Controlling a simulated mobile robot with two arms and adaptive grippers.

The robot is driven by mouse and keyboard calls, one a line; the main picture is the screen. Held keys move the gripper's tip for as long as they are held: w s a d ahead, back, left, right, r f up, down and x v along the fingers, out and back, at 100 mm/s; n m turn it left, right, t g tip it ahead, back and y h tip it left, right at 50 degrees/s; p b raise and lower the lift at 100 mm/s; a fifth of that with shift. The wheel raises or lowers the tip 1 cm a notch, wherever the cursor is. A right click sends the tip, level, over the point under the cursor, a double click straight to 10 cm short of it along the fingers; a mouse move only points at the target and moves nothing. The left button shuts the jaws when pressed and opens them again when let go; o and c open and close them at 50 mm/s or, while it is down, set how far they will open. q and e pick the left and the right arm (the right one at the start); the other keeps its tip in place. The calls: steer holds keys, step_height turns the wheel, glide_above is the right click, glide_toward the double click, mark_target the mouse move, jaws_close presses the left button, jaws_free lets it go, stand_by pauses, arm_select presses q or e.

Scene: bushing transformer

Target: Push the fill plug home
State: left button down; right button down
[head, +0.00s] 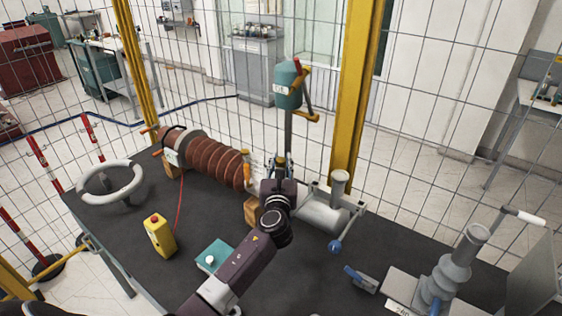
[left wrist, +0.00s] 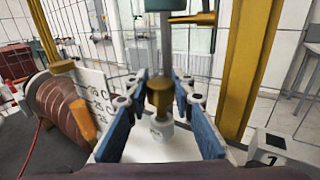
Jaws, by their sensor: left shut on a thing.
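The fill plug looks like a brass-coloured cylinder (left wrist: 159,92) in the left wrist view. My left gripper (left wrist: 160,88) is shut on it, with a blue-padded finger on either side. Just below the plug is a pale round fitting (left wrist: 161,130) on a white surface; I cannot tell how deep the plug sits in it. My right gripper is not in view.
The brown ribbed bushing (head: 215,158) lies left of my gripper. A grey post (head: 288,133) with a teal canister (head: 287,85) rises just behind it. A grey cylinder (head: 325,212) is to the right. A yellow box (head: 159,235) and teal box (head: 214,256) stand on the dark table.

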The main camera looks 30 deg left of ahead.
arm_select(q)
steer(key=shift+p, duration=0.45)
stand_by(1.1)
steer(key=shift+f+b, duration=0.6)
steer(key=shift+f, duration=0.15)
steer(key=c, duration=1.9)
jaws_free()
steer(key=o, duration=0.3)
